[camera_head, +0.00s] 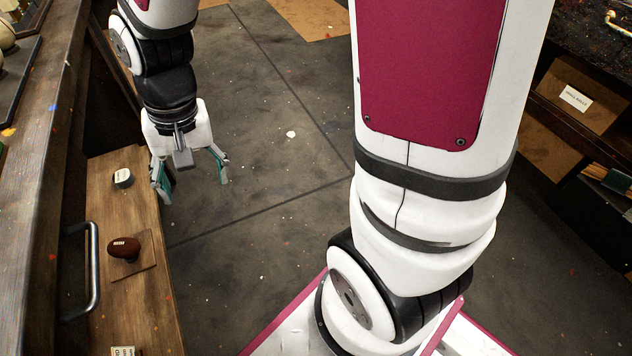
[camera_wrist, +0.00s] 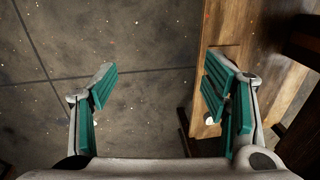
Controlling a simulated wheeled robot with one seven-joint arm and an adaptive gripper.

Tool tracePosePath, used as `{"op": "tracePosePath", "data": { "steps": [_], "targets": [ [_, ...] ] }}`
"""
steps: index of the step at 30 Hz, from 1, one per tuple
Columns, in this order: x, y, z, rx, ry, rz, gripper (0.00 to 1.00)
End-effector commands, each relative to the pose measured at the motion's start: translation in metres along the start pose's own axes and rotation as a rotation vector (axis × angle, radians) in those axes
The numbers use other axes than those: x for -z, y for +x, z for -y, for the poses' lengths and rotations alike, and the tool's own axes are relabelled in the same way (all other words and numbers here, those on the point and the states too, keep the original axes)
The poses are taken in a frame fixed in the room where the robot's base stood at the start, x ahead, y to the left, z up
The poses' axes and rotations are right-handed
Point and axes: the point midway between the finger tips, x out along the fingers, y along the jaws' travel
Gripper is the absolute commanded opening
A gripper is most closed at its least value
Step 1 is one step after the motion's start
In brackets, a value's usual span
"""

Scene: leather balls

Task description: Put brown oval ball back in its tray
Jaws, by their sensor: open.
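The brown oval ball (camera_head: 124,248) with pale lacing rests on a small square brown board (camera_head: 146,268) on a wooden surface at the lower left of the head view. My gripper (camera_head: 194,186) hangs above and to the right of the ball, over the floor beside the wooden edge. It is open and empty, with its teal-padded fingers wide apart. In the wrist view the open gripper (camera_wrist: 163,88) has bare floor between its fingers. A dark tray (camera_head: 14,82) holding pale round things is cut off at the upper left; I cannot tell which tray is the ball's.
A black-and-white round object (camera_head: 123,178) sits on the wooden surface near my gripper. A metal handle (camera_head: 94,270) stands left of the ball. A taller wooden counter (camera_head: 36,190) runs along the left. Shelves (camera_head: 580,115) stand at the right. The floor (camera_head: 270,150) between is clear.

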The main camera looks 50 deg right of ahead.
Motion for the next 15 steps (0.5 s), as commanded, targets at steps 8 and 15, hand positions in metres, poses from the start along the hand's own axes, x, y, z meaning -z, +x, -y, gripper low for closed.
{"op": "tracePosePath", "data": {
  "steps": [8, 15],
  "targets": [
    [-0.064, -0.082, -0.054, -0.106, -0.151, -0.025, 0.68],
    [-0.132, -0.126, -0.099, -0.134, -0.259, -0.011, 0.68]
  ]
}}
